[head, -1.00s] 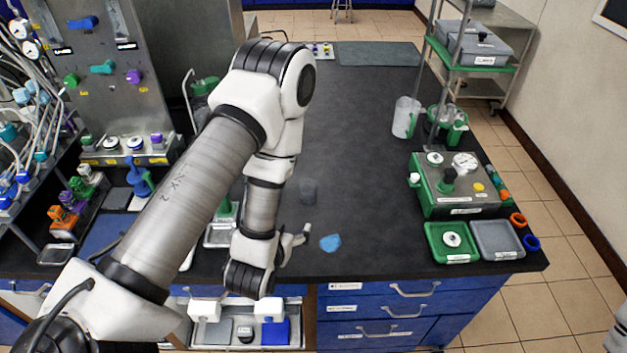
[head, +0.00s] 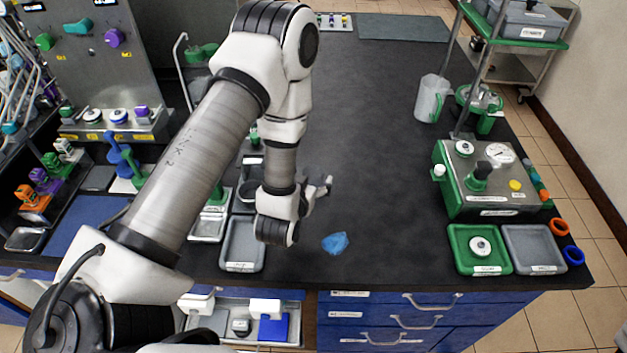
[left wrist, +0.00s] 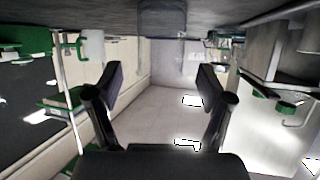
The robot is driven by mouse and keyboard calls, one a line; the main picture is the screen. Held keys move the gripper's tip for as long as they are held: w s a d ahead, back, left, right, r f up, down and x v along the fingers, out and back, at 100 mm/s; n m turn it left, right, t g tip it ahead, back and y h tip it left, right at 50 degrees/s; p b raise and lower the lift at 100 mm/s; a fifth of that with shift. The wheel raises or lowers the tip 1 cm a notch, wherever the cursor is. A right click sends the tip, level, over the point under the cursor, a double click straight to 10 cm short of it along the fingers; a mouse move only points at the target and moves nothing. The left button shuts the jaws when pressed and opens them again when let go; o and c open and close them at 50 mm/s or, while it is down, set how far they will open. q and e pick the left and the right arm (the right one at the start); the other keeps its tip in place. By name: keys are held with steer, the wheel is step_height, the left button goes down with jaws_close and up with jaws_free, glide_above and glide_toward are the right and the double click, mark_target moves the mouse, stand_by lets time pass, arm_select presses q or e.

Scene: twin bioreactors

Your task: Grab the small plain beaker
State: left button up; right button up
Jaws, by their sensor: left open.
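A clear, see-through beaker (left wrist: 163,45) shows in the left wrist view, upside down in that picture, ahead of the fingers and roughly midway between them. It looks like the small plain beaker; any markings are too faint to tell. In the head view I cannot make it out, as my left gripper (head: 321,189) covers that part of the black bench. My left gripper is low over the bench, open, with nothing between its fingers in the left wrist view (left wrist: 160,77). The remaining gap to the beaker is hard to judge. My right gripper is not in view.
A blue patch (head: 335,243) lies on the bench (head: 390,200) near its front edge. A larger pale beaker (head: 431,98) stands at the right, behind a green-and-grey device (head: 485,180). A grey tray (head: 243,245) lies below my left arm. The bench's middle is clear.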

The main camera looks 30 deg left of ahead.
arm_select(q)
steer(key=shift+w+a+f, duration=0.1)
steer(key=shift+w+a, duration=0.1)
steer(key=shift+w, duration=0.4)
steer(key=shift+w+a+f, duration=0.1)
steer(key=shift+w+f, duration=0.2)
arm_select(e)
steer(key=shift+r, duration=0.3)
arm_select(q)
steer(key=c, duration=1.2)
steer(key=shift+r, duration=0.15)
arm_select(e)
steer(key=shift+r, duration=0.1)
